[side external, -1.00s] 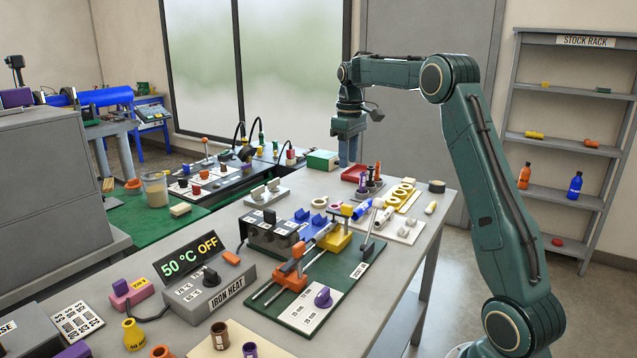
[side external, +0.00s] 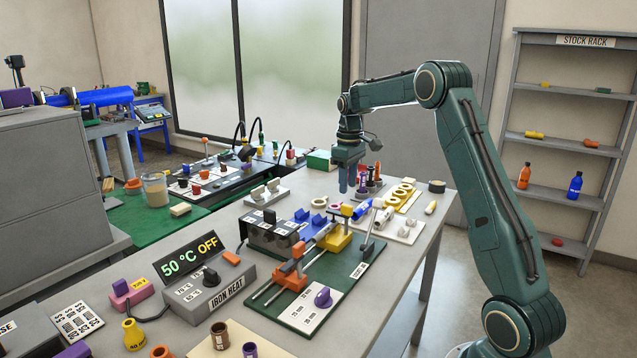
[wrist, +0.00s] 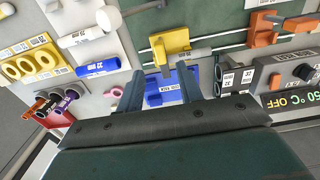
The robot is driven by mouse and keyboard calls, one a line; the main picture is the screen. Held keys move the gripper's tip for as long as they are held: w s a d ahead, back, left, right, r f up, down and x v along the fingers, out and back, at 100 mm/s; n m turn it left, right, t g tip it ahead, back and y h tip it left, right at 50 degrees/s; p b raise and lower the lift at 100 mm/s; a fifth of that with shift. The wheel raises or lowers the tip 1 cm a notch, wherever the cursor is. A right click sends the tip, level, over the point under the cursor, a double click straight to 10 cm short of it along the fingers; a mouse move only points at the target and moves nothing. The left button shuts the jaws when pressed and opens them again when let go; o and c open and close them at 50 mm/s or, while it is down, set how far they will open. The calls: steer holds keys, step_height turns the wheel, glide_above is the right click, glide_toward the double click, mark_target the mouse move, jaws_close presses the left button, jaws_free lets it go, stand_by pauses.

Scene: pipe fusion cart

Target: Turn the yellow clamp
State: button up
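The yellow clamp (side external: 337,240) stands at the far end of the green fusion board, on the rails. In the wrist view the yellow clamp (wrist: 170,45) lies ahead of my fingertips, with a white label and a narrow upright part. My gripper (side external: 346,190) hangs fingers down above and behind the clamp, apart from it. In the wrist view my gripper (wrist: 160,85) has its two fingers apart, with nothing held between them. The blue holder on the bench shows in the gap between them.
An orange clamp (side external: 290,272) sits nearer on the same rails. A grey lever (side external: 368,237) rises just right of the yellow clamp. The blue holder (side external: 302,225) and a dark socket block (side external: 270,235) stand left of it. White and blue pipe pieces (side external: 362,206) lie close behind.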

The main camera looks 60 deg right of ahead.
mark_target(347, 205)
steer(key=shift+f, duration=3.4)
steer(key=shift+c, duration=0.3)
jaws_close()
